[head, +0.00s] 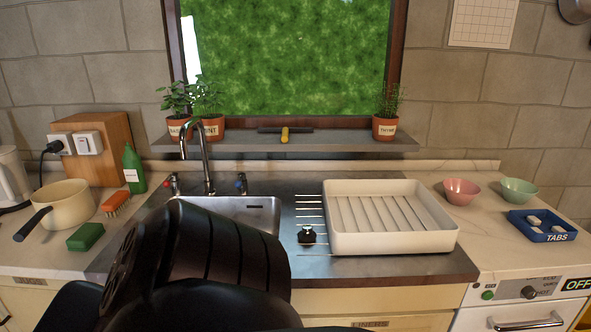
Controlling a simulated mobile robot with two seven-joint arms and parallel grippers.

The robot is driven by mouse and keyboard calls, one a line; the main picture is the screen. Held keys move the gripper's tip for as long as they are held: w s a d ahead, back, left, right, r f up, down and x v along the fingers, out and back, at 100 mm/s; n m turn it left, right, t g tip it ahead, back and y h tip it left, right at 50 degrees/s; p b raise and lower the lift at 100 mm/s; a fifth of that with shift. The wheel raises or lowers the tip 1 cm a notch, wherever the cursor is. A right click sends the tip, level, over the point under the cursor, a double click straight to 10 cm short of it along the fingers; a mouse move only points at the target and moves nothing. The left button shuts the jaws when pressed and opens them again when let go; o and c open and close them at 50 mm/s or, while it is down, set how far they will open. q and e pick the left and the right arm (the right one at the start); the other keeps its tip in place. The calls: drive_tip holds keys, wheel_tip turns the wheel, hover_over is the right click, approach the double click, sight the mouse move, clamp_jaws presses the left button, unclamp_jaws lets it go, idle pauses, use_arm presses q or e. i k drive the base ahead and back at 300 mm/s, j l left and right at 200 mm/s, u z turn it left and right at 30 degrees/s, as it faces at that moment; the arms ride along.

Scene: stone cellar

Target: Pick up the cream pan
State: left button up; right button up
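The cream pan (72,207) stands upright on the counter at the far left of the head view. Its round cream body is open at the top, and its black handle points down and left towards the counter's front edge. A large black arm part of mine fills the lower middle of the view, in front of the sink and right of the pan, apart from it. No fingertips of either gripper show. Nothing touches the pan's visible side.
A green sponge (86,236), a brush (116,203) and a green bottle (133,168) stand right of the pan; a kettle (12,178) is behind it at left. The sink (238,203) is partly hidden by my arm. A white rack (392,243) sits right of it.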

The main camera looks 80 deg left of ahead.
sight(65, 204)
drive_tip(key=u, duration=3.95)
